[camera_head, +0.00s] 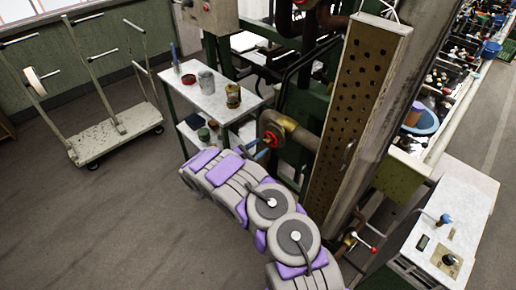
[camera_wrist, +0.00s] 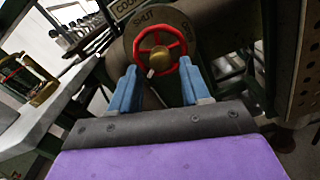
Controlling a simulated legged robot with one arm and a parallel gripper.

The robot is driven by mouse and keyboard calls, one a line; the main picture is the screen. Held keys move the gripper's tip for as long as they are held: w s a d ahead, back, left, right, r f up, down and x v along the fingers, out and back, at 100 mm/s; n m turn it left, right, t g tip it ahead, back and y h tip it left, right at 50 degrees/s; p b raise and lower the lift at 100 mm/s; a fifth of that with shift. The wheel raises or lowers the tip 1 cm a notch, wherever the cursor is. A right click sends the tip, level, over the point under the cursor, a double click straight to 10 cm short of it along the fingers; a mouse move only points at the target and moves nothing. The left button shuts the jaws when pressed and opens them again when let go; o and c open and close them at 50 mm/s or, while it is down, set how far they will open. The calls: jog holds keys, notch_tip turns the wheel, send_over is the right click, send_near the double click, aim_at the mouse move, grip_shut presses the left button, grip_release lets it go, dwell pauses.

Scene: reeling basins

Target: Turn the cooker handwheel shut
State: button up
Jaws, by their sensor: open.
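The cooker handwheel is a small red wheel with a brass-coloured hub (camera_wrist: 160,49), seen nearly face-on in the wrist view. A round plate behind it carries the words SHUT and, partly cut off, another word at the right. In the head view the red handwheel (camera_head: 271,138) sits at the end of a brass-coloured pipe, beyond the end of my arm. My gripper (camera_wrist: 157,88) has two blue fingers set wide apart, one below each side of the wheel, with nothing between them. The fingers appear short of the rim; exact depth is hard to tell.
A white-topped table (camera_head: 218,97) with cans and a jar stands left of the wheel. A perforated panel (camera_head: 352,95) rises close on the right. A wheeled rack (camera_head: 110,135) stands at the far left.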

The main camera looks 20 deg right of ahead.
aim_at(265, 143)
jog(key=n, duration=0.6)
jog(key=shift+p, duration=0.3)
jog(key=n, duration=0.6)
jog(key=shift+n+p, duration=0.4)
jog(key=shift+b+x, duration=0.7)
jog(key=shift+x, duration=0.2)
jog(key=shift+w+d, duration=0.25)
jog(key=shift+d, duration=0.35)
jog(key=shift+c, duration=0.2)
